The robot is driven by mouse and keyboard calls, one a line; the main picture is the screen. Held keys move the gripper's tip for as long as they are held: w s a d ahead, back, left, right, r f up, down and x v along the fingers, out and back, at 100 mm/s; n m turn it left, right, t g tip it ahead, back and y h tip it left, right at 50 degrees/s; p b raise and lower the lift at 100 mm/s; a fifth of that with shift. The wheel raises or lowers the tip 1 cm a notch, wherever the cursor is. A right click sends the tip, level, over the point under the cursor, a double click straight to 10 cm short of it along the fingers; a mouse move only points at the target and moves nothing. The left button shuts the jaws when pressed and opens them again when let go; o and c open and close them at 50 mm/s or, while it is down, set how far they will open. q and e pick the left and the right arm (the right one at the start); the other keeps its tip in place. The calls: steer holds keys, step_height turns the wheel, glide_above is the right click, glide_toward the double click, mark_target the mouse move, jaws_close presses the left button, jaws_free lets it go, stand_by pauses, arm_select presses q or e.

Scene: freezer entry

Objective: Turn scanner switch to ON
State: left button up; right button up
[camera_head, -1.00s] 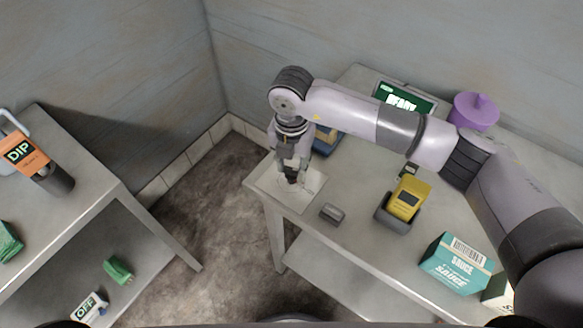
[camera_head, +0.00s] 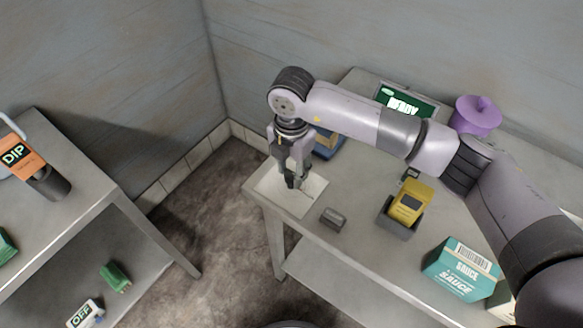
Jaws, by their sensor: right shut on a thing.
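My right gripper (camera_head: 294,182) points down over a white plate (camera_head: 312,188) at the near left corner of the right-hand table. It is shut on a small dark part on that plate, mostly hidden by the fingers. I cannot tell the part's setting or read any ON mark there. A yellow scanner (camera_head: 410,202) stands in a dark grey cradle (camera_head: 396,224) to the right of the gripper. My left gripper does not show.
A small grey block (camera_head: 333,218) lies beside the plate. A tag reading OFF (camera_head: 83,314) and a green item (camera_head: 115,277) lie on the left table's lower shelf.

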mark_target(291, 172)
steer(key=shift+r, duration=0.1)
steer(key=o, duration=1.2)
steer(key=shift+c, duration=0.2)
step_height(291, 172, up, 12)
